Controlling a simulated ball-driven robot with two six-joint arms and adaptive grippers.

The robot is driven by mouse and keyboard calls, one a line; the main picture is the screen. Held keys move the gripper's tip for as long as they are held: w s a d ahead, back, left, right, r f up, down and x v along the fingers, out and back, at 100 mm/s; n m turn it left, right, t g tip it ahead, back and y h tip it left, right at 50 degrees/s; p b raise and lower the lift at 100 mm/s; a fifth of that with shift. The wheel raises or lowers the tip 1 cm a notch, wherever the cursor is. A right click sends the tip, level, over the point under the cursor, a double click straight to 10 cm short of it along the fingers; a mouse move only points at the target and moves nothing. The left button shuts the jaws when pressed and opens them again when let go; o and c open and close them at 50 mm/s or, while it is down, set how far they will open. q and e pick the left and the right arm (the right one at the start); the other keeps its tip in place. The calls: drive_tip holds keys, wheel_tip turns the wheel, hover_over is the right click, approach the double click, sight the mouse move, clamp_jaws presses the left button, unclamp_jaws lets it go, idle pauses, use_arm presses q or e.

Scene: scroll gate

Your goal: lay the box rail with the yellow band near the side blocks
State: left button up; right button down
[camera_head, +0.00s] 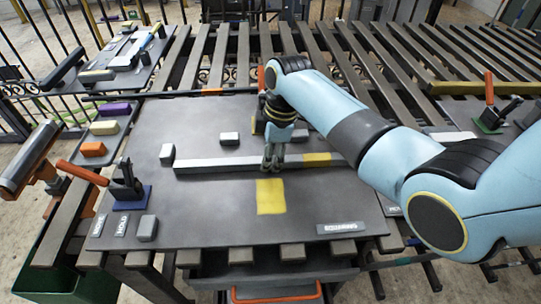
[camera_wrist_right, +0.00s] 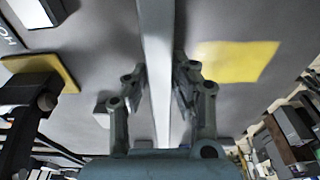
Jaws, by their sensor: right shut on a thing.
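The box rail (camera_head: 215,164) is a long light grey bar lying left to right across the grey work board, with a yellow band (camera_head: 317,159) near its right end. My right gripper (camera_head: 272,163) is over the rail, left of the band, shut on it. In the right wrist view the rail (camera_wrist_right: 156,60) runs between the fingers (camera_wrist_right: 160,95). Small grey blocks stand near the rail: one by its left end (camera_head: 167,154), one behind it (camera_head: 229,139), and another behind near my wrist (camera_head: 299,135). Whether the rail touches the board is unclear. My left gripper is not in view.
A yellow square (camera_head: 270,197) marks the board in front of the rail. A toggle clamp with a blue base (camera_head: 124,198) and a loose block (camera_head: 147,228) are at the left front. Coloured blocks (camera_head: 93,149) sit at the left edge. The front middle board is clear.

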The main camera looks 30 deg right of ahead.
drive_tip(key=shift+f, duration=0.1)
drive_tip(key=c, duration=1)
unclamp_jaws()
wheel_tip(320, 180, up, 12)
drive_tip(key=d, duration=0.1)
drive_tip(key=shift+s+d, duration=0.3)
drive_tip(key=shift+s, duration=0.1)
drive_tip(key=shift+f, duration=0.15)
